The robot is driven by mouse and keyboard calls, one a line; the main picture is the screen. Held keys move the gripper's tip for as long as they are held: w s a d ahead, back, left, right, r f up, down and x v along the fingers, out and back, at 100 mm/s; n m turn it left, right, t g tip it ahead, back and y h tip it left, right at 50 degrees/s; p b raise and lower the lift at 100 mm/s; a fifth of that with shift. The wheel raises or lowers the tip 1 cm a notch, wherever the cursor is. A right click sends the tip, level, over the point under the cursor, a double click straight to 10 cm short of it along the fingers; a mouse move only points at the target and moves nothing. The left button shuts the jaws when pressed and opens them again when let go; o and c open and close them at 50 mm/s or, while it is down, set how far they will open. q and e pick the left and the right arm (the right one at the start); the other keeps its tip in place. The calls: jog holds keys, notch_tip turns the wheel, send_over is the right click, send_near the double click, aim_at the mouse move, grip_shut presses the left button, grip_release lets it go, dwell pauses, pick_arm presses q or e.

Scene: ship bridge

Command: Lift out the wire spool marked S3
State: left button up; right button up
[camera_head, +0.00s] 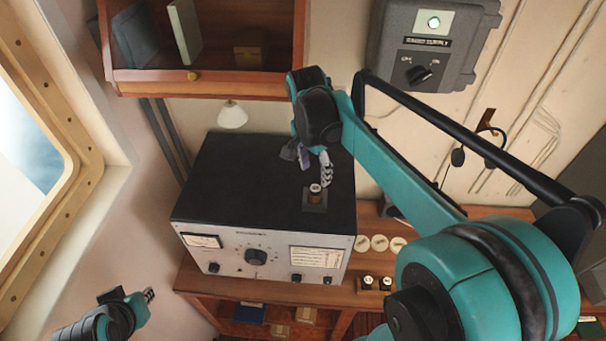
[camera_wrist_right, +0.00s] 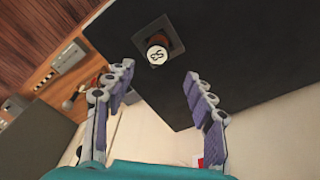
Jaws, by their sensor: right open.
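The wire spool marked S3 (camera_head: 314,189) stands upright in a square dark holder (camera_head: 322,207) on the black top of the radio set (camera_head: 245,165). Its white cap reads S3 in the right wrist view (camera_wrist_right: 157,54), with a brown body under it. My right gripper (camera_head: 312,163) is just behind and above the spool, open and empty. In the right wrist view its fingers (camera_wrist_right: 158,76) are spread wide, with the spool beyond the gap between their tips, not touched. My left gripper (camera_head: 131,294) is at the lower left, far from the spool; its opening is unclear.
Two more capped spools (camera_head: 377,283) stand to the right of the radio set, near three pale discs (camera_head: 380,243) on the wooden counter. A wooden shelf (camera_head: 200,84) and a white lamp (camera_head: 232,115) are behind the set. A grey supply box (camera_head: 435,45) hangs on the wall.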

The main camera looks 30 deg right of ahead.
aim_at(316, 188)
jog(key=shift+w+f, duration=0.2)
jog(key=shift+s+d+f+p, duration=0.1)
jog(key=shift+s+f+p, duration=0.2)
jog(key=shift+s+f, duration=0.75)
jog(key=f, duration=0.1)
jog(key=w+f, duration=0.1)
jog(key=f+p, duration=0.1)
jog(key=shift+w+f, duration=0.25)
jog(key=shift+f, duration=0.65)
jog(key=shift+s, duration=0.35)
pick_arm(q)
jog(key=shift+v, duration=1.05)
pick_arm(e)
jog(key=shift+w, duration=0.15)
grip_shut()
